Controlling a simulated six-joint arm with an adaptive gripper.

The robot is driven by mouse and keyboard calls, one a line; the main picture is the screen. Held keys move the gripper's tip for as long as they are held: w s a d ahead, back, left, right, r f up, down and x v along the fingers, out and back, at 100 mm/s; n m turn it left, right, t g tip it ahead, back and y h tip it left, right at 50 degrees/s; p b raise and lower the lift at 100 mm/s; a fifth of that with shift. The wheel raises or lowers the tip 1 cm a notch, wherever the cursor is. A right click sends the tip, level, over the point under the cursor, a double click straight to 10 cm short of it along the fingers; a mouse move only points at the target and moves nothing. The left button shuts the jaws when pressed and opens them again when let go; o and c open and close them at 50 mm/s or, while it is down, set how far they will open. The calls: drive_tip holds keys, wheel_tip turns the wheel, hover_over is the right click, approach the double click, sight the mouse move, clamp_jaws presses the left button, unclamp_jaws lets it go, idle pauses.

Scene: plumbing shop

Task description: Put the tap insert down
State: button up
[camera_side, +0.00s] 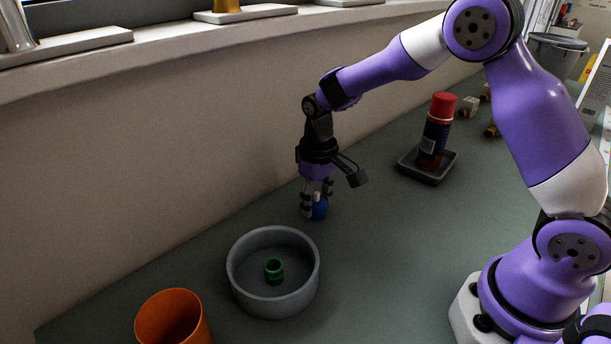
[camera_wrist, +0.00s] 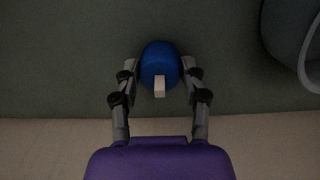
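The tap insert (camera_wrist: 158,62) is a round blue piece with a pale square stub; in the side view its blue body (camera_side: 320,208) shows low between my fingers. My gripper (camera_side: 314,207) points down near the wall, behind and right of the grey bowl. In the wrist view my gripper (camera_wrist: 161,68) has a finger against each side of the insert, shut on it. The insert is at or just above the bench; the fingers partly hide its base, and I cannot tell whether it touches.
A round grey bowl (camera_side: 245,287) holds a green piece (camera_side: 273,270). An orange cup (camera_side: 170,318) stands at the front left. A red-capped can (camera_side: 435,132) stands on a dark tray (camera_side: 411,166). The bench (camera_side: 385,245) is clear right of the bowl.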

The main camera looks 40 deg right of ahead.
sight(317, 193)
drive_tip(key=shift+o, duration=0.8)
wheel_tip(317, 193, up, 12)
drive_tip(key=s+r+t, duration=0.2)
drive_tip(key=s, duration=0.6)
drive_tip(key=s+d+r+t, duration=0.1)
drive_tip(key=s+r+t, duration=0.1)
drive_tip(key=s, duration=0.5)
drive_tip(key=shift+s+t, duration=0.35)
drive_tip(key=shift+t, duration=0.45)
